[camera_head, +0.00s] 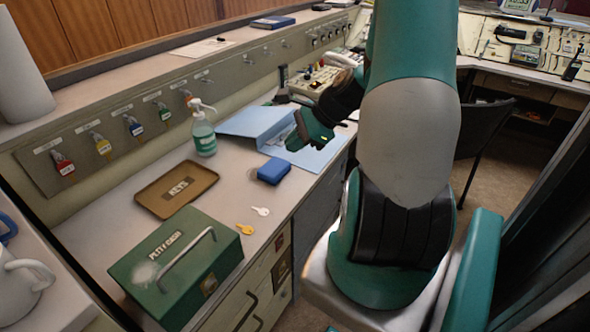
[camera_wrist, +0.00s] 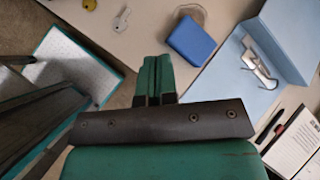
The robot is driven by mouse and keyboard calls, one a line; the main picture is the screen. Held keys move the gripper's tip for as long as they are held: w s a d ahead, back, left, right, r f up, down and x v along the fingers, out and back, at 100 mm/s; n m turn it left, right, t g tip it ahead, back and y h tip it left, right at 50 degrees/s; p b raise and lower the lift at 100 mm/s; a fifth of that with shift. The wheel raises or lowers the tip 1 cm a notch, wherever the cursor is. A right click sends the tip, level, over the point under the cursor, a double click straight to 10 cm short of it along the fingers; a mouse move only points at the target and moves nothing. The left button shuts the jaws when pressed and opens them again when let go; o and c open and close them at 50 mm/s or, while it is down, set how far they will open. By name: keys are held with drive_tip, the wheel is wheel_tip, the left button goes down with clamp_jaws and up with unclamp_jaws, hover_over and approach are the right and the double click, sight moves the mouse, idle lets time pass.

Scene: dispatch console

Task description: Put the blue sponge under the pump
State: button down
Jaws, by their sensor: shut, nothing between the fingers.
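The blue sponge (camera_head: 274,170) lies on the desk, near the front edge, to the right of the tray; it also shows in the wrist view (camera_wrist: 190,41). The pump bottle (camera_head: 204,136), green with a white pump head, stands upright farther back near the wall panel, left of the blue folder. The sponge is apart from the bottle. My gripper (camera_head: 297,140) is above the desk's front edge, over the folder side and to the right of the sponge. In the wrist view its fingers (camera_wrist: 157,62) are together and empty, pointing beside the sponge.
A brown KEYS tray (camera_head: 177,189), a green cash box (camera_head: 177,262), a yellow key (camera_head: 245,229) and a silver key (camera_head: 261,211) lie nearer. The open blue folder (camera_head: 270,124) lies beyond the sponge. Tagged keys hang along the wall panel (camera_head: 120,125). Bare desk separates tray and sponge.

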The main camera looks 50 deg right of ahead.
sight(288, 169)
drive_tip(key=s+d+f+m+t+h, duration=0.2)
drive_tip(key=s+d+f+m, duration=0.4)
drive_tip(key=d+m, duration=0.2)
drive_tip(key=shift+m, duration=0.3)
drive_tip(key=x, duration=0.6)
drive_tip(key=b+x, duration=0.1)
drive_tip(key=x, duration=0.2)
drive_tip(key=shift+w+d+f, duration=0.1)
drive_tip(key=shift+d+f, duration=0.15)
drive_tip(key=shift+f, duration=0.1)
drive_tip(key=shift+w+a+r, duration=0.1)
drive_tip(key=shift+w+a, duration=0.05)
drive_tip(key=shift+w, duration=0.45)
drive_tip(key=shift+w+a+r, duration=0.1)
drive_tip(key=shift+w, duration=0.55)
drive_tip(key=shift+w+a+f+p, duration=0.1)
drive_tip(key=shift+w+p, duration=0.2)
drive_tip(key=shift+w, duration=0.35)
